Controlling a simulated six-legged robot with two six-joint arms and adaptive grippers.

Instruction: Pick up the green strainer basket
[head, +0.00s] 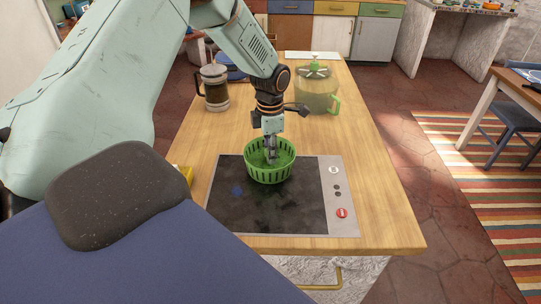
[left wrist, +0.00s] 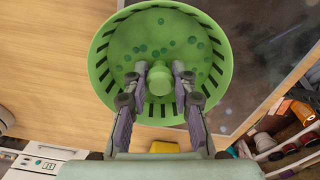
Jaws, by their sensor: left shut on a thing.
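The green strainer basket (head: 270,172) has slotted sides and stands over the back part of the dark cooktop in the head view. I cannot tell whether it touches the surface. My left gripper (head: 271,156) reaches down into it from above. In the left wrist view the basket (left wrist: 215,45) shows from above, with round holes in its floor and a central green knob (left wrist: 160,80). The fingers of my left gripper (left wrist: 160,72) are on both sides of the knob, shut on it. My right gripper is not in view.
The cooktop (head: 240,205) has a control strip with a red mark at its right. A French press (head: 214,88) and a clear green-handled pitcher (head: 316,95) stand farther back on the wooden counter (head: 375,180). A yellow object (head: 186,173) is at the left edge.

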